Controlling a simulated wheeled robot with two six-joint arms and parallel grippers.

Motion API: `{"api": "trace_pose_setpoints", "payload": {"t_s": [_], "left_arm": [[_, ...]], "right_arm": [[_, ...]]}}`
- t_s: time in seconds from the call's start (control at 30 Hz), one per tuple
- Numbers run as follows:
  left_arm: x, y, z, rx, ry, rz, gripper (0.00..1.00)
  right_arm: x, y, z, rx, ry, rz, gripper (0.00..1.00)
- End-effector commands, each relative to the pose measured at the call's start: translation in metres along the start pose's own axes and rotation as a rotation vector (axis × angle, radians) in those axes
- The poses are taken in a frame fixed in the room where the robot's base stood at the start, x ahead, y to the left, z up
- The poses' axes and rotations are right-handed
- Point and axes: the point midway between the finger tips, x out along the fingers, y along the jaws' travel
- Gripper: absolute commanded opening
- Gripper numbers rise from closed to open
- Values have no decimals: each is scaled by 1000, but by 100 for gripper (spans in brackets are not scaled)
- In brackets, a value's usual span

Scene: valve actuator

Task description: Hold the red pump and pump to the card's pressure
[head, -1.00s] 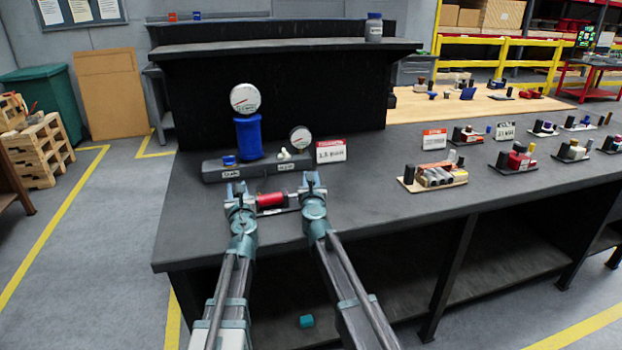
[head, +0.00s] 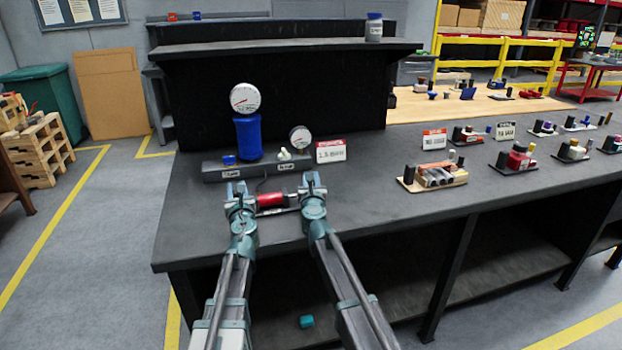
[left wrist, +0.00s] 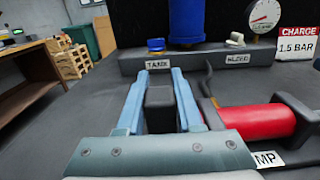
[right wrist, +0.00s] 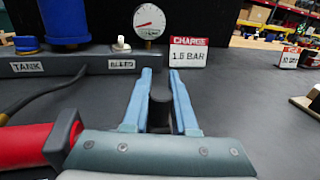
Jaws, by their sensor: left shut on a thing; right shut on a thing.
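The red pump (head: 271,199) lies on the bench in front of a dark manifold, with dark end blocks. My left gripper (head: 237,188) is shut on a dark upright block (left wrist: 160,105) at the pump's left end. My right gripper (head: 312,181) is shut on a dark upright handle (right wrist: 160,108) at its right end. The card (head: 331,151) reads CHARGE 1.5 BAR in the left wrist view (left wrist: 297,45). The small gauge (right wrist: 149,21) has a red needle pointing left and slightly down.
A blue tank (head: 248,137) with a large gauge (head: 245,98) stands on the manifold (head: 212,172). A blue TANK knob (left wrist: 156,45) and a white BLEED knob (left wrist: 235,39) sit on it. A dark hose (right wrist: 45,98) runs toward the pump. Several part sets and cards stand to the right.

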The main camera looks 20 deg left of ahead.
Motion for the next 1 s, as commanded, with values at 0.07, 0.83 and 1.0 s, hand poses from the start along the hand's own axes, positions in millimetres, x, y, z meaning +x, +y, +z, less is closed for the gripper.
{"api": "trace_pose_setpoints", "payload": {"t_s": [0.07, 0.83, 1.0], "left_arm": [[0, 0, 0, 0, 0, 0, 0], [0, -2, 0, 0, 0, -4, 0], [0, -1, 0, 0, 0, -2, 0]], "right_arm": [[-2, 6, 0, 0, 0, 3, 0], [-15, 54, 0, 0, 0, 5, 57], [-14, 53, 0, 0, 0, 3, 57]]}}
